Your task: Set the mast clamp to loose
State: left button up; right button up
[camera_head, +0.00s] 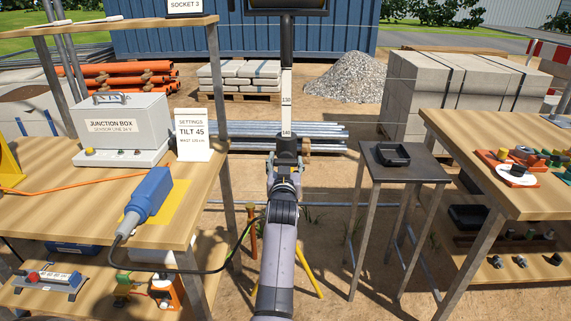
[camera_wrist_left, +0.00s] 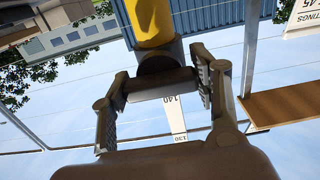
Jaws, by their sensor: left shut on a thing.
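The mast (camera_head: 287,92) stands upright in the middle, with a white scale marked 130 and 140 just above the dark mast clamp (camera_head: 286,146). My left gripper (camera_head: 285,170) reaches up from below to the clamp. In the left wrist view, my left gripper (camera_wrist_left: 160,88) is shut on a dark crosswise bar of the mast clamp (camera_wrist_left: 160,84). The picture is upside down there, with the yellow lower mast (camera_wrist_left: 153,22) at the top. I cannot tell whether the clamp is tight or loose. My right gripper is not in view.
A wooden bench (camera_head: 60,205) at left holds a junction box, a blue connector (camera_head: 150,194) with a cable, and a card (camera_head: 193,135) reading TILT 45, MAST 120 cm. A small dark table (camera_head: 425,169) and another bench (camera_head: 500,200) stand at right. Yellow tripod legs (camera_head: 308,268) show below.

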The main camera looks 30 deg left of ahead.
aim_at(286, 160)
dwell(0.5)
pick_arm(q)
jog(key=o, duration=1.2)
jog(key=shift+c, duration=0.2)
jog(key=shift+r, duration=0.15)
notch_tip(286, 160, up, 10)
jog(key=shift+f, duration=0.1)
jog(key=shift+f, duration=0.1)
